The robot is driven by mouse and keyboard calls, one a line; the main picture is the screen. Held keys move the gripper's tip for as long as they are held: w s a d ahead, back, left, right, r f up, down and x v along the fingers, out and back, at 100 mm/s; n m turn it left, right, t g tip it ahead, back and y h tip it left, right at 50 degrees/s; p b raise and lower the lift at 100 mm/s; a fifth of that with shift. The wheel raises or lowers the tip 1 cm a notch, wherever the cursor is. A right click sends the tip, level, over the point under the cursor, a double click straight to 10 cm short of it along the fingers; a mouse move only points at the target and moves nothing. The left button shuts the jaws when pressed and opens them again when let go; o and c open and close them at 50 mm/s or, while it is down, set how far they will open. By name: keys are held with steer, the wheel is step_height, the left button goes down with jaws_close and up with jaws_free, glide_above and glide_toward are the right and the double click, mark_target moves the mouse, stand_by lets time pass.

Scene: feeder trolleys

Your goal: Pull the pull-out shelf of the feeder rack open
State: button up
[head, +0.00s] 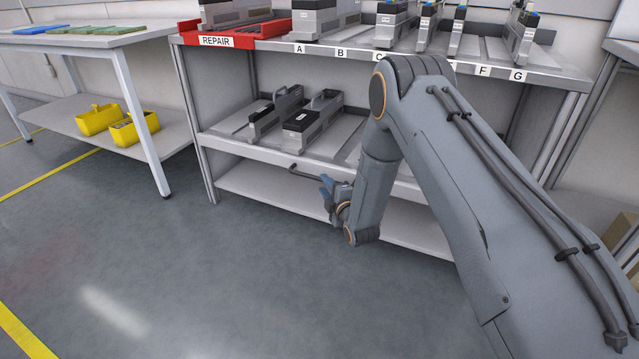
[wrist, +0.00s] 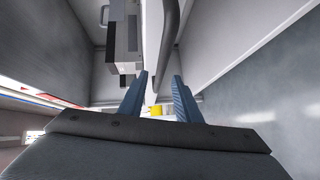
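The feeder rack's pull-out shelf (head: 345,172) is the middle level, a pale board with a front edge. A dark bar handle (head: 305,174) is on its front face. My gripper (head: 327,184) is at the right end of the handle, in front of the shelf. In the wrist view my two blue fingers (wrist: 161,76) are apart, and the handle (wrist: 170,38) runs towards the gap between their tips. I see no contact with it. The shelf's front (wrist: 152,30) lies beside the handle. My arm hides the shelf's right part in the head view.
Grey feeders (head: 312,120) stand on the pull-out shelf. The top level holds more feeders, lettered slots and a red repair tray (head: 232,33). A table (head: 90,38) with yellow bins (head: 98,119) stands left. The floor (head: 190,265) before the rack is clear.

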mark_target(319, 179)
steer(key=b+x, duration=0.2)
steer(key=x, duration=0.4)
jaws_close()
